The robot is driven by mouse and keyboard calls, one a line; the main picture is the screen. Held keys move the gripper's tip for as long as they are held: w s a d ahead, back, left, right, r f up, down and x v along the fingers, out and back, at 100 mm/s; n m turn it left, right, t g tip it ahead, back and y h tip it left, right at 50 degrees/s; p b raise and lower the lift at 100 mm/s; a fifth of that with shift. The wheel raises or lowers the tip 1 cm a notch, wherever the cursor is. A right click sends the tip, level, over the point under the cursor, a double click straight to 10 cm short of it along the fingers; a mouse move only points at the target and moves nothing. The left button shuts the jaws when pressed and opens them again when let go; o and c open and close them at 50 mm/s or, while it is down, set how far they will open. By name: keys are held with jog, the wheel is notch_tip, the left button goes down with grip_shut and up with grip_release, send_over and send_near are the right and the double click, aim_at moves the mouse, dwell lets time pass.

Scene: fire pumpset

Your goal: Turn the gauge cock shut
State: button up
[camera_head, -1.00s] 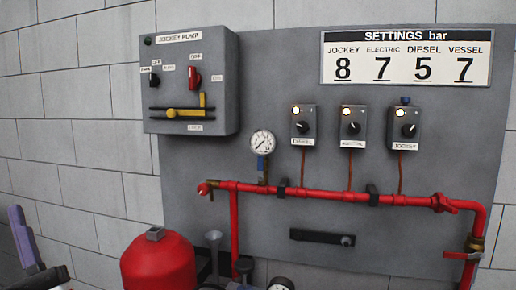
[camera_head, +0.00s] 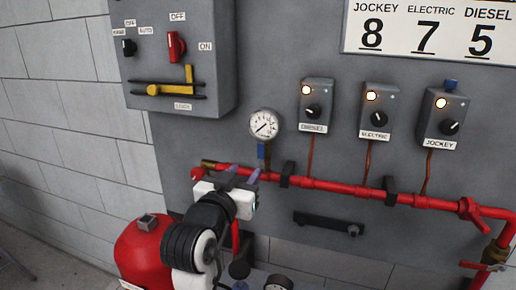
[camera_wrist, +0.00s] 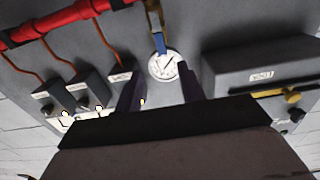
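The gauge cock (camera_head: 261,151) has a blue handle that hangs in line with the brass stem, just below the round white pressure gauge (camera_head: 264,124). In the wrist view, which is upside down, the blue handle (camera_wrist: 159,43) shows above the gauge (camera_wrist: 163,66). My gripper (camera_head: 243,173) is just below and left of the cock in the head view, in front of the red pipe. Its two fingers are apart with nothing between them; in the wrist view my gripper (camera_wrist: 160,82) frames the gauge. Contact with the cock cannot be seen.
The red pipe (camera_head: 340,188) runs under the gauge, with a brass fitting at its left end. Three pressure switch boxes, including the diesel one (camera_head: 316,104), stand to the right. The jockey pump panel (camera_head: 213,50) juts out upper left. A red tank (camera_head: 140,248) stands below left.

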aim_at(261, 151)
jog(key=p+x, duration=0.3)
jog(key=x, duration=0.7)
jog(key=shift+w, duration=0.25)
grip_shut()
